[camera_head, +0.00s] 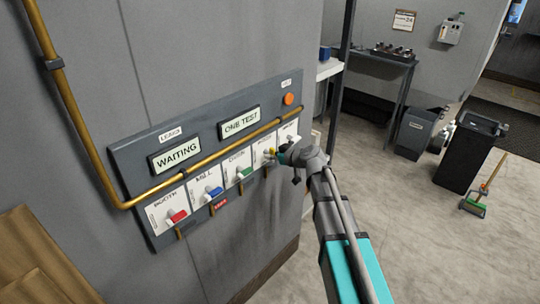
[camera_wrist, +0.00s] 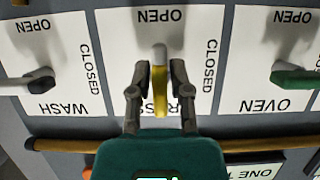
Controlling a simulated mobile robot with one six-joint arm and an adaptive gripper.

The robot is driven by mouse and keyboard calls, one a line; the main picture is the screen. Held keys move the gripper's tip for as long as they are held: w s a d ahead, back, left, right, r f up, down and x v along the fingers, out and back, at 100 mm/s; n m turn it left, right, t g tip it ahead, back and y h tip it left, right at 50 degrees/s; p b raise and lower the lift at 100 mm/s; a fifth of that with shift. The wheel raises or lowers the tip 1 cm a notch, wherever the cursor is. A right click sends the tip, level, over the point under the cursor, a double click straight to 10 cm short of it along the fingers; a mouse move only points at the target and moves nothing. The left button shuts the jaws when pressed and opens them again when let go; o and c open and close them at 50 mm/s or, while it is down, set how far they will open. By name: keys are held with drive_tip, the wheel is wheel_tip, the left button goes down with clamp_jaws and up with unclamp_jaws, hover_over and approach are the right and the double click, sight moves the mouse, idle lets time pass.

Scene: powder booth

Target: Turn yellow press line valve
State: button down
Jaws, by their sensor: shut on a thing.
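The yellow press valve lever (camera_wrist: 160,90) stands in the middle of the wrist view, on a white plate (camera_wrist: 197,25) marked OPEN and CLOSED. From its grey pivot it points down in that picture, over the partly hidden PRESS label and away from OPEN. My gripper (camera_wrist: 159,76) is shut on it, one finger on each side. In the head view the lever (camera_head: 270,153) shows as a small yellow bit beside my gripper (camera_head: 279,155), at the panel's right part; my gripper hides some of its plate.
The grey panel (camera_head: 123,158) also carries red (camera_head: 178,216), blue (camera_head: 213,193) and green (camera_head: 245,173) levers. Displays read WAITING (camera_head: 176,154) and ONE TEST (camera_head: 239,122). A brass pipe (camera_head: 222,153) runs close across the panel. Open floor lies to the right.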

drive_tip(key=shift+d, duration=0.1)
drive_tip(key=c, duration=0.7)
unclamp_jaws()
